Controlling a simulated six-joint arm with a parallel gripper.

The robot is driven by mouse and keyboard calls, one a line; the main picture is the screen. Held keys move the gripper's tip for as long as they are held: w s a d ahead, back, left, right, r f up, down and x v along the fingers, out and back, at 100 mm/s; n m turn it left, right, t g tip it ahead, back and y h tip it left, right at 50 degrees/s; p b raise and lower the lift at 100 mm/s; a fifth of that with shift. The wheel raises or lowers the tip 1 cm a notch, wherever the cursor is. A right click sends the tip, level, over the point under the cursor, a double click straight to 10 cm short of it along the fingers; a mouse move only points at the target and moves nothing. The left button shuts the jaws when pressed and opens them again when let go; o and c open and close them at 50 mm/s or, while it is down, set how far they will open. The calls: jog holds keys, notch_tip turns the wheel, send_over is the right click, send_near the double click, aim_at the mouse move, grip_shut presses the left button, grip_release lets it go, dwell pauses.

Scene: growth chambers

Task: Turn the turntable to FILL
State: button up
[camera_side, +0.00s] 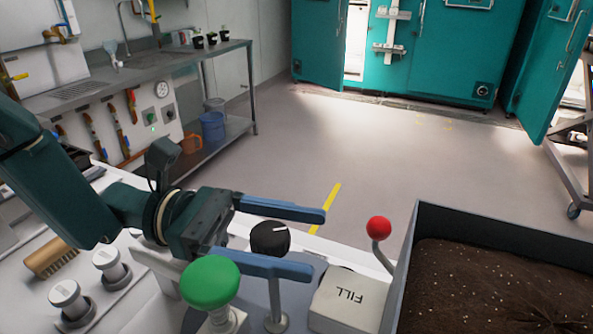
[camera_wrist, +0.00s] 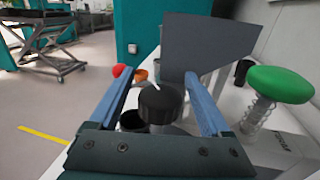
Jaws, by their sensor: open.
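My gripper (camera_side: 315,242) is open, with its two blue fingers spread on either side of a black knob (camera_side: 268,239). The knob has a white pointer line on top and also shows between the fingers in the wrist view (camera_wrist: 161,103). No contact between fingers and knob is visible. A white block marked FILL (camera_side: 348,302) stands right of the knob, by the near finger's tip. I cannot make out a separate turntable plate; the arm and gripper hide part of the bench around the knob.
A green mushroom button (camera_side: 210,282) stands close to the near finger. A red ball-topped lever (camera_side: 379,229) rises beyond the fingertips, beside a grey soil bin (camera_side: 407,262). White-capped posts (camera_side: 66,295) and a brush (camera_side: 50,258) are at left. A black cup (camera_wrist: 132,121) sits near the knob.

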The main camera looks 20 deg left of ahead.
aim_at(252, 227)
jog(key=a, duration=0.4)
jog(key=shift+s+a+r, duration=0.1)
jog(key=shift+s+r, duration=0.25)
jog(key=shift+s, duration=0.05)
notch_tip(252, 227, up, 10)
jog(key=s+m+g+y, duration=0.1)
jog(key=s+m, duration=0.1)
jog(key=m, duration=0.1)
jog(key=s+r+m+g+y, duration=0.1)
jog(key=s+m+g, duration=0.1)
jog(key=s+m, duration=0.1)
jog(key=s+m+g+y, duration=0.1)
jog(key=s+m, duration=0.1)
jog(key=m, duration=0.2)
jog(key=shift+s+d+r, duration=0.25)
jog(key=shift+s+r, duration=0.05)
jog(key=shift+r, duration=0.05)
jog(key=s+a+f+m+t+y, duration=0.1)
jog(key=a+m+t+y, duration=0.2)
jog(key=a+m+y, duration=0.2)
jog(key=s+a+m+t+y, duration=0.1)
jog(key=a+m+t+y, duration=0.2)
jog(key=a+y, duration=0.6)
jog(key=shift+s+a+f+m+y, duration=0.35)
jog(key=shift+a+m, duration=0.75)
jog(key=shift+a, duration=1.7)
